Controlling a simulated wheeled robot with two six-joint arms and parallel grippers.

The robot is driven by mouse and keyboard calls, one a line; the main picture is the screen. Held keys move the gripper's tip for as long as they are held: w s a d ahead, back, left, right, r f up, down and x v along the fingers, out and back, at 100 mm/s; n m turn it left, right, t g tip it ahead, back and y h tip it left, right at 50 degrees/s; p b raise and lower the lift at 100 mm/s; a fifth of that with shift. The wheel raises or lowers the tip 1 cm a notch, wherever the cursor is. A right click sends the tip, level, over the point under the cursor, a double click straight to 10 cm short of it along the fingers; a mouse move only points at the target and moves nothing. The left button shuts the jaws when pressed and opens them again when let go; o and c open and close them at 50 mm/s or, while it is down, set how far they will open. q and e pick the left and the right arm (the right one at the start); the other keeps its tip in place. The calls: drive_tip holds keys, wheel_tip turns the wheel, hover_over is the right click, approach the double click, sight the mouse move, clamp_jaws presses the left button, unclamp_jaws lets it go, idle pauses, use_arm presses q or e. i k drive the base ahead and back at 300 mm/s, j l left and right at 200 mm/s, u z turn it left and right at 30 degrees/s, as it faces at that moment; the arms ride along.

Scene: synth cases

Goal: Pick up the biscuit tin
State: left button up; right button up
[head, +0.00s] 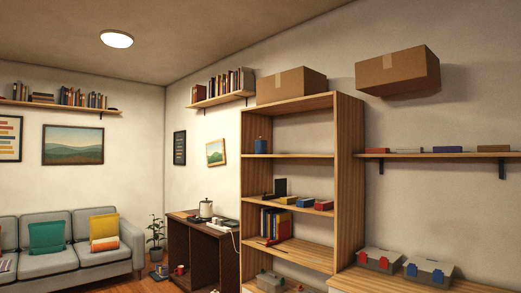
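I cannot tell for sure which thing is the biscuit tin. A small blue container (261,146) stands upright on the upper shelf of the tall wooden bookcase, at its left side. Small flat boxes, one of them blue (305,202), lie on the shelf below; they are too small to make out well. Neither of my grippers is in view.
The bookcase (347,180) holds books (276,222) and a cardboard box (291,85) on top. Another cardboard box (397,70) is high at right. Grey cases with red (381,260) and blue (428,270) parts sit lower right. A sofa (52,262) is left.

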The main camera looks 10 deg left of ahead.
sight(260, 147)
drive_tip(key=i+j+u, duration=0.3)
drive_tip(key=i, duration=0.7)
drive_tip(key=i+j+u, duration=0.1)
drive_tip(key=i+u, duration=0.2)
drive_tip(key=i, duration=0.75)
